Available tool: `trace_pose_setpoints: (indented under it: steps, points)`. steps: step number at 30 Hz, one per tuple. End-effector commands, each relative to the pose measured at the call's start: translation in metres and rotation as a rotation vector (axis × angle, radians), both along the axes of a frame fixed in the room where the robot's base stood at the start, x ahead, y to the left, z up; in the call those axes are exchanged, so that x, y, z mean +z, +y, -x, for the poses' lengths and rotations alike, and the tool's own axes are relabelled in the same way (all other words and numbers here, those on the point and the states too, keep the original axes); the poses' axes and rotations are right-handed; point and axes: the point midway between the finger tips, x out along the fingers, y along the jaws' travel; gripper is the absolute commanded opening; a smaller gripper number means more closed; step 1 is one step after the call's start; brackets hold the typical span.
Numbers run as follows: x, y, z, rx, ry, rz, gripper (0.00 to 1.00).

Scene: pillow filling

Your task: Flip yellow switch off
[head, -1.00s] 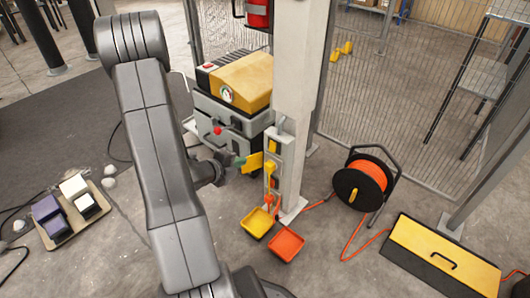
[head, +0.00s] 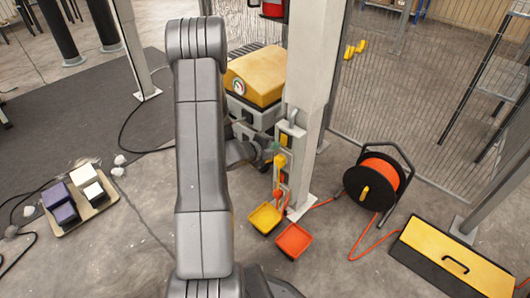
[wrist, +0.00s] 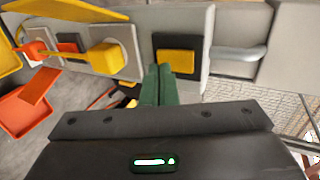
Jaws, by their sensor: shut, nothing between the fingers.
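The yellow switch (wrist: 176,62) is a flat yellow rocker in a dark frame on the grey panel, in the upper middle of the wrist view. It also shows small on the post's panel in the head view (head: 284,140). My gripper (wrist: 157,76) has its green fingers shut together and empty. Their tips are at the lower left edge of the switch in the wrist view; I cannot tell whether they touch it. In the head view my gripper (head: 274,148) is close against the panel, partly hidden by my arm.
A yellow plug (wrist: 104,57) is in a socket left of the switch, and a grey handle (wrist: 238,54) is to its right. A cable reel (head: 376,183) and yellow toolbox (head: 455,257) stand to the right.

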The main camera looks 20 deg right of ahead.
Motion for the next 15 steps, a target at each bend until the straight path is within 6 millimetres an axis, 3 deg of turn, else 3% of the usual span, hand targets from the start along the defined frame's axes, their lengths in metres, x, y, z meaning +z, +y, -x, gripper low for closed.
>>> trace_pose_setpoints:
  steps: [4, 15]
  points:
    - [-0.0019, -0.0101, -0.0039, -0.001, 0.0, 0.001, 0.0]
    - [-0.0017, -0.0118, -0.0049, 0.0, 0.001, 0.0, 0.0]
